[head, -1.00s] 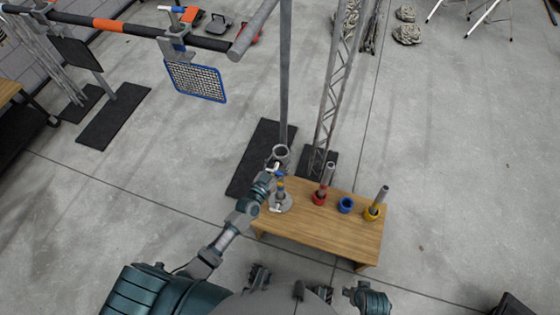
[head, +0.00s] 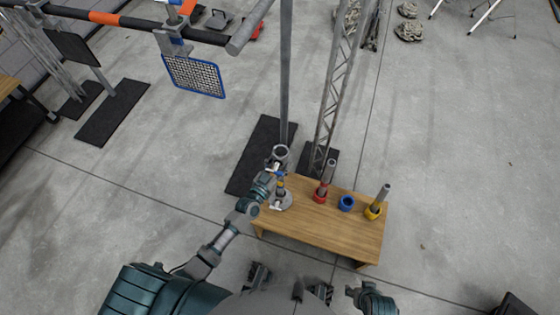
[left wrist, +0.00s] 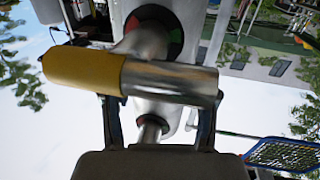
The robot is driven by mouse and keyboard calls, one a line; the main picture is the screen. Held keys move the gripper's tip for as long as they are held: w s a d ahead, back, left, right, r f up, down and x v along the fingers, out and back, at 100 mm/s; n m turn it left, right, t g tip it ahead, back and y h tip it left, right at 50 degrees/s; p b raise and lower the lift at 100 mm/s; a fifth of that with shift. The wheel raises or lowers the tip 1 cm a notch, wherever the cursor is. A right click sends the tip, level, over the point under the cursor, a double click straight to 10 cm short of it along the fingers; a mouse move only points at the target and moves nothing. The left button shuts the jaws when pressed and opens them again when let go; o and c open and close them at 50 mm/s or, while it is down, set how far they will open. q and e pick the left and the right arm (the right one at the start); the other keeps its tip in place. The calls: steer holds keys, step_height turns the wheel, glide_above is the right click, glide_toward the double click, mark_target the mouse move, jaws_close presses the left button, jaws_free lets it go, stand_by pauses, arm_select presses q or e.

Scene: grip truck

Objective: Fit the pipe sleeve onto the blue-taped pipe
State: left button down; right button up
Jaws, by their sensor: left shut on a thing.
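A blue ring (head: 346,203) stands on the table. I cannot make out which pipe has blue tape. Only part of my right arm shows, without its gripper.
The wooden table (head: 325,232) also holds a red holder (head: 320,196) and a yellow holder (head: 373,212), each with an upright pipe. A grey round base (head: 282,204) stands at its left end. A metal post (head: 285,80) and a lattice truss (head: 333,100) rise behind.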

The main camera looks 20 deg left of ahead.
stand_by(0.4)
arm_select(q)
steer(key=shift+f, duration=0.2)
stand_by(0.4)
steer(key=shift+c, duration=2.1)
jaws_free()
steer(key=shift+o, duration=0.9)
steer(key=shift+f, duration=0.15)
steer(key=v, duration=1.2)
